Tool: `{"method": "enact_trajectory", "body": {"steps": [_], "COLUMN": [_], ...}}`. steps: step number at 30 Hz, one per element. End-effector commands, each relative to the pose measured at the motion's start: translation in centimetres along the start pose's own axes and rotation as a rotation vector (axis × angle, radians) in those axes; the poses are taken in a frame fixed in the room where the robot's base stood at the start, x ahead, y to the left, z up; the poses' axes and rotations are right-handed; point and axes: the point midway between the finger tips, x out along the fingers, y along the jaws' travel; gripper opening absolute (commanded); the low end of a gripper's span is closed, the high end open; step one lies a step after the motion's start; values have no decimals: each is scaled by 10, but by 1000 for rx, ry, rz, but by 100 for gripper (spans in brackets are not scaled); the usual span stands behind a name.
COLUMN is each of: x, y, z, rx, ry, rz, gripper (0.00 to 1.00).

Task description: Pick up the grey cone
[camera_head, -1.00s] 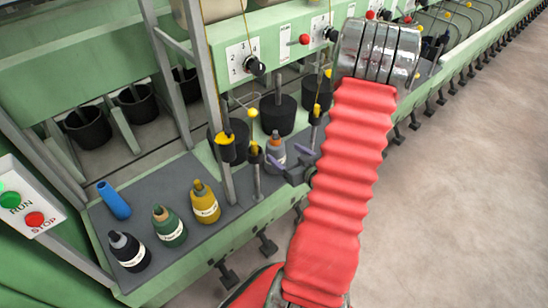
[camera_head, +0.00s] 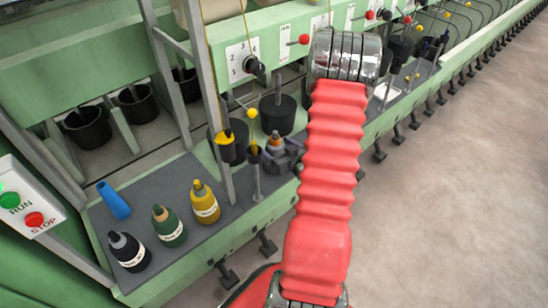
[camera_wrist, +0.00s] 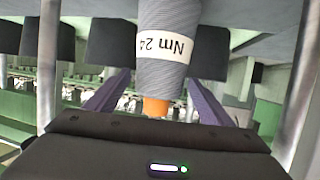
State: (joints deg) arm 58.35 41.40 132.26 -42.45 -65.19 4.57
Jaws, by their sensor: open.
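The grey cone (camera_head: 274,146) stands on the machine's ledge and is partly hidden by my gripper in the head view. In the wrist view the grey cone (camera_wrist: 168,62) is large and central, with a white "Nm 24" label and an orange tip. My gripper (camera_wrist: 158,80) is open, with one purple finger on each side of the cone. In the head view my gripper (camera_head: 282,158) is around the cone at ledge height. I cannot tell whether the fingers touch it.
Yellow (camera_head: 205,205), green (camera_head: 170,230) and black (camera_head: 128,252) cones stand on the grey tray at the left, beside a lying blue tube (camera_head: 114,201). A metal post (camera_head: 206,100) rises left of the gripper. Open floor lies right.

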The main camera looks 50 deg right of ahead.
Motion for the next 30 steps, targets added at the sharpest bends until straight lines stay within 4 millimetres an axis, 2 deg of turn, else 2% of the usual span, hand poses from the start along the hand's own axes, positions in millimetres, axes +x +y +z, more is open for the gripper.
{"method": "enact_trajectory", "body": {"steps": [7, 12, 28, 30], "x": [32, 46, 46, 46], "y": [1, 0, 1, 1], "z": [1, 1, 1, 1], "rx": [-1, -1, -1, -1], "ry": [0, 0, 0, 0], "rz": [-2, -2, -1, -1], "gripper": [75, 75, 75, 71]}}
